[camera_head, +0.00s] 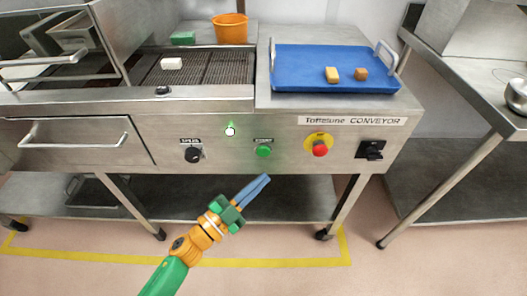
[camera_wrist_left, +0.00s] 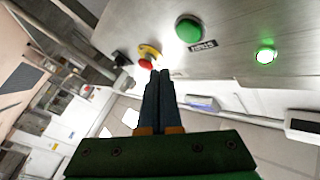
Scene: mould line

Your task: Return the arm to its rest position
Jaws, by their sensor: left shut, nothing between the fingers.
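My left gripper (camera_head: 260,182) shows in the head view, in front of the conveyor's panel and below the green button (camera_head: 263,151). Its two blue fingers are shut together with nothing between them. A lit green lamp (camera_head: 230,131) is on the panel. My right gripper is in neither view.
A blue tray (camera_head: 300,83) on the conveyor top holds two small blocks, yellow (camera_head: 332,74) and brown (camera_head: 361,74). A white block (camera_head: 171,63) lies on the belt (camera_head: 215,70). An orange bucket (camera_head: 230,28) stands behind. A steel table (camera_head: 455,80) is at right.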

